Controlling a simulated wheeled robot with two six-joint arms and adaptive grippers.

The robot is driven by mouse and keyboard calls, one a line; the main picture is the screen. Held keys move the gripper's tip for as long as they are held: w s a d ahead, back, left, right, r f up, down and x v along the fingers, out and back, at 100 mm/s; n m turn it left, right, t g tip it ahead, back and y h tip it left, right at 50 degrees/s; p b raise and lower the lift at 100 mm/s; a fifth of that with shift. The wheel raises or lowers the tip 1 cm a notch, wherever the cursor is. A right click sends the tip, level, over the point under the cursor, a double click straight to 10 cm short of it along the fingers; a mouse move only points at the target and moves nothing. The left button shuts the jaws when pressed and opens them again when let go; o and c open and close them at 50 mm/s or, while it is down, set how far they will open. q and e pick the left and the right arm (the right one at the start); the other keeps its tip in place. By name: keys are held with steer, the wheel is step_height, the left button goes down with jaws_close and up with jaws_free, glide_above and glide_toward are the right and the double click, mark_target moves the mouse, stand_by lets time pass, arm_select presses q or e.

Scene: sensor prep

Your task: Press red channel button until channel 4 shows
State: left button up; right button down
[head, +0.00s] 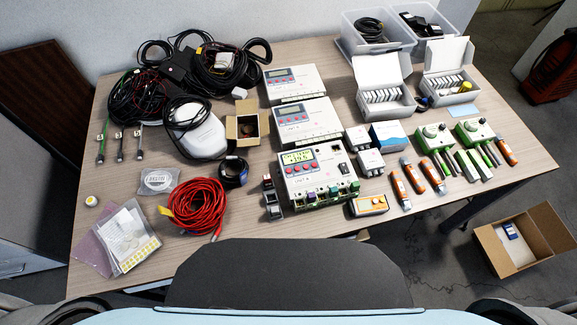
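Three white logger units stand in a row at the table's middle. The front unit (322,186) has a lit yellow-green display (298,157) and red buttons (302,173) beside and below it. The display's characters are too small to read for certain, so I cannot tell which channel shows. Coloured plugs sit along its front edge. The middle unit (307,122) and the back unit (294,82) have grey, unlit-looking displays and red buttons too. Neither of my grippers is in view, and nothing touches the front unit's buttons.
A coiled red cable (196,205) lies left of the front unit, and a small open cardboard box (243,128) stands behind it. Bare table (245,215) shows between cable and unit.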

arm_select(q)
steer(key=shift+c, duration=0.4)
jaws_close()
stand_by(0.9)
